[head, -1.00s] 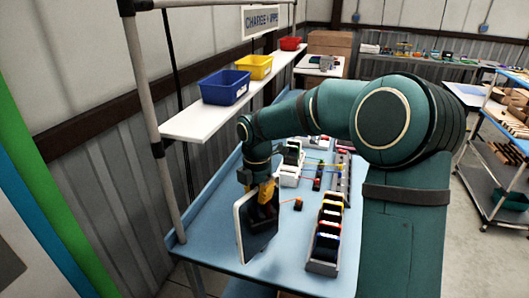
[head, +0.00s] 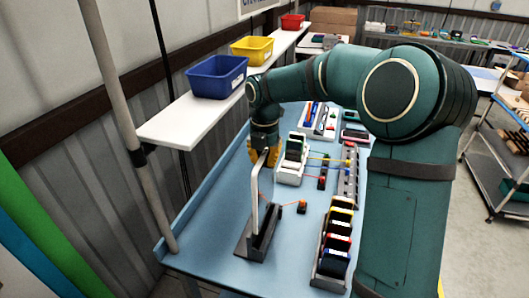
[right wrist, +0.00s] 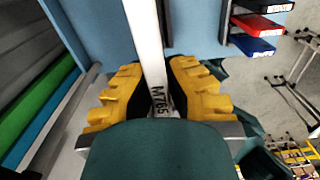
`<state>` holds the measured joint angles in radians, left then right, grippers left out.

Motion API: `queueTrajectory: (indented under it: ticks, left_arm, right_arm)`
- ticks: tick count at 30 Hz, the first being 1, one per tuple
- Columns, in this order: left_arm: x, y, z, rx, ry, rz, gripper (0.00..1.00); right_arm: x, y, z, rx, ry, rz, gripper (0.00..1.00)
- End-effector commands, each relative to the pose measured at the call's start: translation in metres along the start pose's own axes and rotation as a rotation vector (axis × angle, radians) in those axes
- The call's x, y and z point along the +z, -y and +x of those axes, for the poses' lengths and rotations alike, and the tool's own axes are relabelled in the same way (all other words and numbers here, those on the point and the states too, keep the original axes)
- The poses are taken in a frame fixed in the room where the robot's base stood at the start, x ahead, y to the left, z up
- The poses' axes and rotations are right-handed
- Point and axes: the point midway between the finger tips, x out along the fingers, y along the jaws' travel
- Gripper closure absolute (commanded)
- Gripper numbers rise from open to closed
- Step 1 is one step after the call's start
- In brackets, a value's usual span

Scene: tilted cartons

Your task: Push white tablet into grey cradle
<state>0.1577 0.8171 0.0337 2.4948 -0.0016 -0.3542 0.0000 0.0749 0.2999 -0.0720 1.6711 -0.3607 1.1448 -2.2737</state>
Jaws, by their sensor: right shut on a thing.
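The white tablet (head: 254,203) stands nearly upright, seen almost edge-on in the head view. Its lower end is at the dark grey cradle (head: 263,244) on the blue bench. I cannot tell how deep it sits in the slot. My right gripper (head: 263,158), with yellow fingers, is shut on the tablet's upper edge. In the right wrist view, the yellow fingers (right wrist: 160,88) close on both sides of the tablet (right wrist: 145,35), which bears a dark label. My left gripper is not in view.
On the blue bench (head: 205,222), a white charger (head: 290,172) stands beyond the cradle and a rack of dark devices (head: 334,250) stands to its right. A white shelf (head: 190,122) with a blue bin (head: 217,77) overhangs the left.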

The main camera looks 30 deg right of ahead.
Motion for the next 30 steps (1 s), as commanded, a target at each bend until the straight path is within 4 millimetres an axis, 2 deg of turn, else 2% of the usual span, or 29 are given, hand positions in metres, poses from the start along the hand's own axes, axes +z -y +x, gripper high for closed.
queueTrajectory:
  ticks: [11,30]
  left_arm:
    - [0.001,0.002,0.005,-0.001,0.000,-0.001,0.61]
    - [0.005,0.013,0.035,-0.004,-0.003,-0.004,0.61]
  right_arm:
    - [0.000,0.000,0.006,0.001,0.001,-0.001,1.00]
    - [0.000,0.000,0.045,0.001,0.001,-0.001,1.00]
